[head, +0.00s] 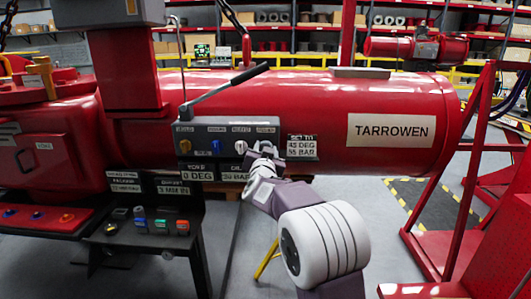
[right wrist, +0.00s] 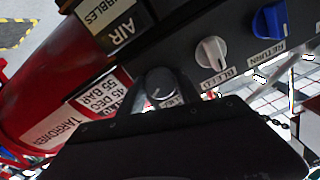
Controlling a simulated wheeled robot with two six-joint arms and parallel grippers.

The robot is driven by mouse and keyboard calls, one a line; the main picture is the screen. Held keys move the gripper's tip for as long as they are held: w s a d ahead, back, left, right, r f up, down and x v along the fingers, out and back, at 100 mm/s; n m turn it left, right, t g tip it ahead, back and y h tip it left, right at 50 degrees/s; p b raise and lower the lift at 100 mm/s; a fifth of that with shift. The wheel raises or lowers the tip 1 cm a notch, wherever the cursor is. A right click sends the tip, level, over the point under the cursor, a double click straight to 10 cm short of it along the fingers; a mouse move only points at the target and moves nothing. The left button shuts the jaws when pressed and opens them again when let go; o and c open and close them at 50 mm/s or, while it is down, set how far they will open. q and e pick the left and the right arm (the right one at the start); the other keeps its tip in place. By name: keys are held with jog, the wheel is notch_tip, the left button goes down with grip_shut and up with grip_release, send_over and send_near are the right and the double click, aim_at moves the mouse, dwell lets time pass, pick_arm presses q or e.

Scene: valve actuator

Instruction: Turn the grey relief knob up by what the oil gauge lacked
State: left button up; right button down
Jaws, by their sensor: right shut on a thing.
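The grey relief knob (right wrist: 160,84) sits between the two dark fingers of my right gripper (right wrist: 161,92), which is shut on it. Its label is mostly covered in the right wrist view. In the head view my right gripper (head: 262,153) reaches the right end of the grey control panel (head: 212,128) and hides the knob. A sign (head: 302,147) beside it reads 45 DEG, 55 BAR. Below the panel, one readout (head: 201,174) reads 0 DEG and another (head: 233,175) seems to read 39 BAR, partly blocked by my wrist. My left gripper is not in view.
A white bleed knob (right wrist: 211,52) and a blue return knob (right wrist: 269,21) stand beside the held knob. A long lever (head: 228,86) rises above the panel. The red TARROWEN cylinder (head: 300,90) lies behind.

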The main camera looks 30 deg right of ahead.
jog(key=m+b, duration=0.4)
jog(key=m, duration=0.8)
jog(key=shift+m+b, duration=0.3)
dwell(0.4)
jog(key=c, duration=0.8)
grip_release()
jog(key=shift+c, duration=0.2)
jog(key=p+v, duration=0.1)
jog(key=v, duration=0.8)
